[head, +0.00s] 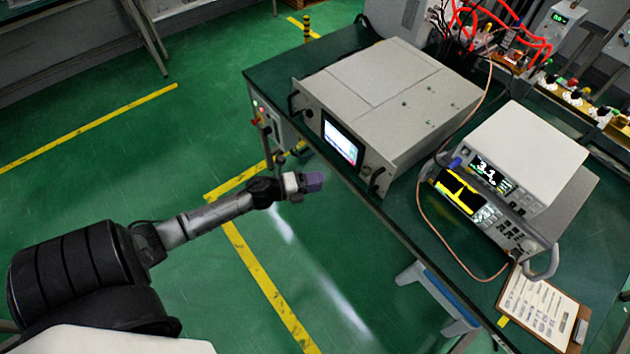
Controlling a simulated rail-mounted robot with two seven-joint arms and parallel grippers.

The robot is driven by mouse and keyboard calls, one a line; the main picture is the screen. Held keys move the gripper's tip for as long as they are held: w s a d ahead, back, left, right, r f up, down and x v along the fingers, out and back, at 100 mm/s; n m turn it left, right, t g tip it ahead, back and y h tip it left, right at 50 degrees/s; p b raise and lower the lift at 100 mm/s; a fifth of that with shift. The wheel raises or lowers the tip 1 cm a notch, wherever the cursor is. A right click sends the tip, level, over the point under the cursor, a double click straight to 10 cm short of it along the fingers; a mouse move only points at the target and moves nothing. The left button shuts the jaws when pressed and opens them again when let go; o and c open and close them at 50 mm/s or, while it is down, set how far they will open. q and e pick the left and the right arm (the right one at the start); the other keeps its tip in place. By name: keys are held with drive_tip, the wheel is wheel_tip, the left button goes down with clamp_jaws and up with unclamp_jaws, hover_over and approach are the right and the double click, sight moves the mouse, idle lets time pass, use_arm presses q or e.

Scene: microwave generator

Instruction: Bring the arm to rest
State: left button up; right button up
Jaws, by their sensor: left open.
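My left arm comes in from the lower left of the head view and reaches over the green floor. My left gripper (306,184) is at its end, in front of the table's near edge and apart from everything on the table. It is small here, with purplish finger parts, and it is open with nothing seen in it. The large grey rack unit (385,100) with a lit screen stands on the table just beyond it. My right gripper is out of the frame.
The dark green table (440,240) also carries a stacked pair of instruments (515,165), a clipboard (540,308) and red wiring (500,35). A small control box (275,128) hangs at the table's left end. The floor (150,150) with yellow lines is clear to the left.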

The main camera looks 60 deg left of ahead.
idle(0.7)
use_arm(q)
drive_tip(key=a+f+n+g+y, duration=0.2)
drive_tip(key=a+n+y, duration=0.6)
drive_tip(key=n+y, duration=0.15)
drive_tip(key=s+d+r+n+g+h, duration=0.15)
drive_tip(key=s+d+n+g, duration=0.4)
drive_tip(key=s+d, duration=0.7)
drive_tip(key=s+d+r+n+g+h, duration=0.15)
drive_tip(key=s+d+n+g, duration=0.45)
drive_tip(key=s+d, duration=0.65)
wheel_tip(320, 180, up, 30)
drive_tip(key=w+d+n+p, duration=0.1)
drive_tip(key=w+p, duration=0.1)
drive_tip(key=p, duration=2.8)
drive_tip(key=shift+w+d+t+h+p, duration=0.35)
drive_tip(key=shift+w+t+h, duration=0.05)
drive_tip(key=shift+t+h, duration=0.05)
